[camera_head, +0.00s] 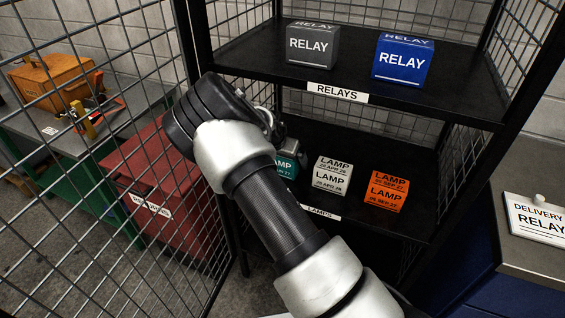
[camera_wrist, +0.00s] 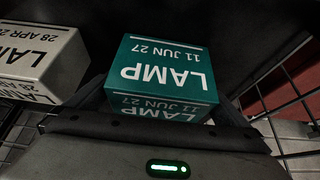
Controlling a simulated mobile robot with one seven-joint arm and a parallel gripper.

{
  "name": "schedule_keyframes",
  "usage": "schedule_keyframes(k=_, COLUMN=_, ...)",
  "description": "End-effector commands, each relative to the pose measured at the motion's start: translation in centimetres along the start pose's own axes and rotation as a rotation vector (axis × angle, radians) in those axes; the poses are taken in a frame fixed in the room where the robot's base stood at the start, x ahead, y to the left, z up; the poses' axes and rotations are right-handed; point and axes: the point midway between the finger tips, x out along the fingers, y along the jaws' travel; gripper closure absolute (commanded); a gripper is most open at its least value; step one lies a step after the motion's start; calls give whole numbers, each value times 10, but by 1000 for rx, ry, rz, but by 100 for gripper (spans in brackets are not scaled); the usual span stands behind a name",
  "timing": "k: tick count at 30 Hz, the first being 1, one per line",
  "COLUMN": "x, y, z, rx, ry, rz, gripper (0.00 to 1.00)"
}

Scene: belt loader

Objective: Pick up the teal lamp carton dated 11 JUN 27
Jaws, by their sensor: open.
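The teal lamp carton (camera_wrist: 165,68) shows in the wrist view, with LAMP and 11 JUN 27 printed upside down on two faces. In the head view the carton (camera_head: 286,167) sits at the left of the lower shelf, mostly hidden behind my arm. My gripper (camera_wrist: 160,110) is open in the wrist view, its jaws low in the picture and close to the carton's near face. I cannot tell whether a jaw touches it. In the head view my gripper (camera_head: 284,146) is mostly hidden behind the wrist.
A white lamp carton (camera_head: 331,176) dated 28 APR 28 stands right of the teal one, and an orange lamp carton (camera_head: 386,191) stands further right. The upper shelf (camera_head: 345,73) holds a grey and a blue relay carton. Wire mesh (camera_head: 120,130) closes the left side.

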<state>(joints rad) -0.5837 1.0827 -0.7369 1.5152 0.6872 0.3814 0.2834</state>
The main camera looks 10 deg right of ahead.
Motion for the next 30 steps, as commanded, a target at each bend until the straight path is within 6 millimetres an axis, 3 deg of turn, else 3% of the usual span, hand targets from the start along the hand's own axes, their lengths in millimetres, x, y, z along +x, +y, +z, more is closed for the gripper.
schedule_keyframes(k=1, x=0, y=0, z=0, rx=0, ry=0, rz=0, gripper=0)
schedule_keyframes(k=8, x=0, y=0, z=0, rx=0, ry=0, rz=0, gripper=39)
schedule_keyframes(k=19, x=-5, y=0, z=-3, rx=1, ry=1, rz=0, gripper=39)
schedule_keyframes(k=27, x=-33, y=0, z=-19, rx=1, ry=2, rz=-1, gripper=39)
schedule_keyframes(k=30, x=-42, y=-1, z=-1, rx=-2, ry=-3, rz=-1, gripper=39)
